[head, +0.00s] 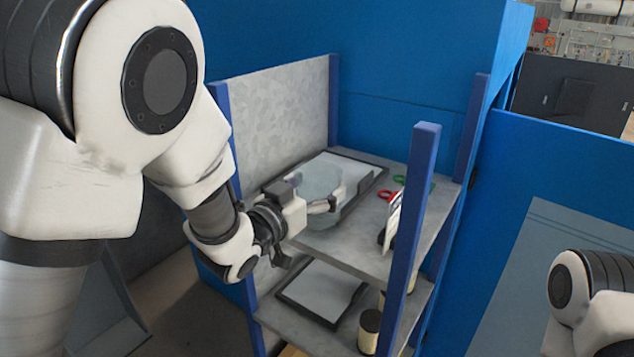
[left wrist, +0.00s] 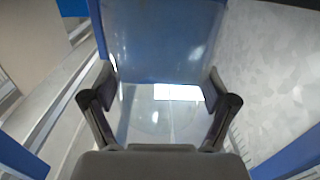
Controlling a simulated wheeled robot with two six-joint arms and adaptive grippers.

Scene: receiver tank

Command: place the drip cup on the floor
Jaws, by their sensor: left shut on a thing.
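The drip cup (head: 322,174) is a clear, pale cup at the upper shelf of the rack. My left gripper (head: 316,198) reaches in from the left, shut around the cup's sides. In the left wrist view the see-through cup (left wrist: 160,55) fills the space between the two fingers of the left gripper (left wrist: 160,95). I cannot tell whether its base touches the shelf or tray. A strip of floor (head: 165,290) shows below and left of the rack. My right gripper is out of view; only part of that arm shows at lower right.
The upper shelf (head: 350,245) holds a dark-rimmed tray (head: 372,168), red and green-handled tools (head: 389,194) and a white upright item (head: 391,222). The lower shelf has another tray (head: 320,290) and a can (head: 369,330). A blue post (head: 412,220) stands at the front right corner.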

